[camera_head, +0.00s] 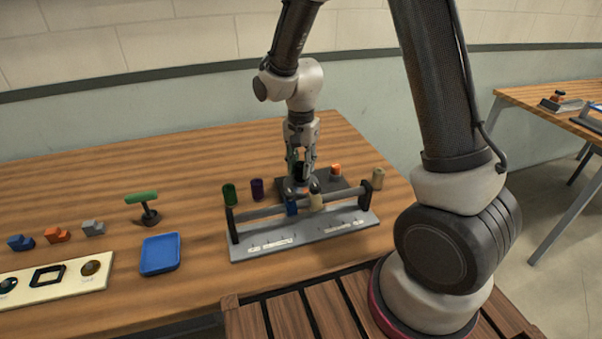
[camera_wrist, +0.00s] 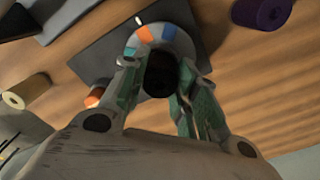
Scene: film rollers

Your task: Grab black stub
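The black stub (camera_wrist: 161,74) is a dark cylinder, seen from above in the wrist view between my gripper's two green-padded fingers. It also shows as a small dark shape (camera_head: 301,171) between the fingers in the head view. My gripper (camera_head: 301,168) points down, with one finger close on each side of the stub. I cannot tell whether the fingers press on it or leave a small gap. The fingers partly hide the stub's lower end.
A roller stand (camera_head: 300,239) with a horizontal bar is in front of my gripper. Green (camera_head: 229,194) and purple (camera_head: 257,189) rollers stand left, a cream roller (camera_head: 377,178) right. An orange piece (camera_head: 336,170) is close by on the right. A blue tray (camera_head: 160,255) lies further left.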

